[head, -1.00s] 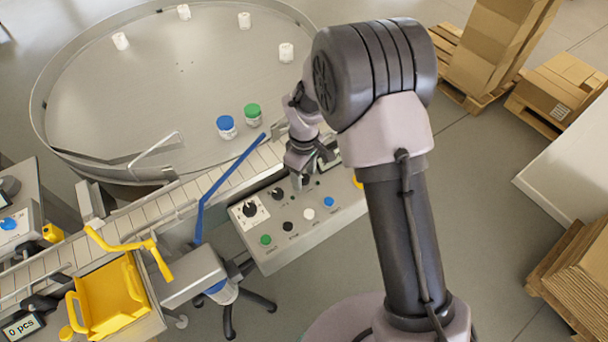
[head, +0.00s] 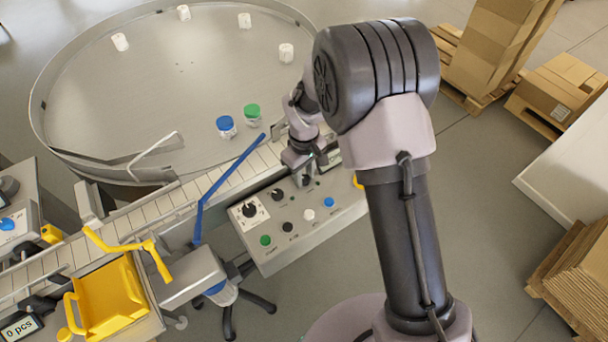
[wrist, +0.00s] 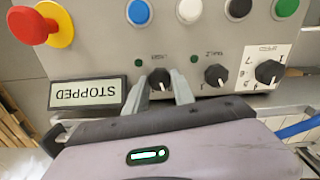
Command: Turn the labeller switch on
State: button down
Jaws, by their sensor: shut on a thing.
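The control panel (head: 275,250) is grey and stands beside the conveyor in the head view. In the wrist view it appears upside down, with several black rotary switches. My gripper (wrist: 159,84) has its two fingers on either side of one black switch (wrist: 160,78), the one nearest the display, and is shut on it. Its small label is too blurred to read surely. A dark green lamp (wrist: 152,59) sits beside this switch. The display (wrist: 88,93) reads STOPPED. In the head view my gripper (head: 306,180) is over the panel's far edge, and my wrist hides the held switch.
A second black switch (wrist: 216,76) and a larger selector (wrist: 268,72) sit to the right in the wrist view. A red emergency button (wrist: 32,25) and coloured push buttons share the panel. A blue bar (head: 228,172) crosses the conveyor. A round table (head: 170,90) holds several jars.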

aim_at(304, 178)
jog(key=m+b, duration=0.1)
jog(key=m, duration=0.3)
jog(key=shift+m, duration=0.3)
jog(key=shift+m+b, duration=0.55)
jog(key=shift+m, duration=1.75)
jog(key=c, duration=1.1)
grip_release()
jog(key=shift+o, duration=0.2)
notch_tip(304, 178, up, 18)
jog(key=p, duration=0.5)
jog(key=shift+f, duration=0.25)
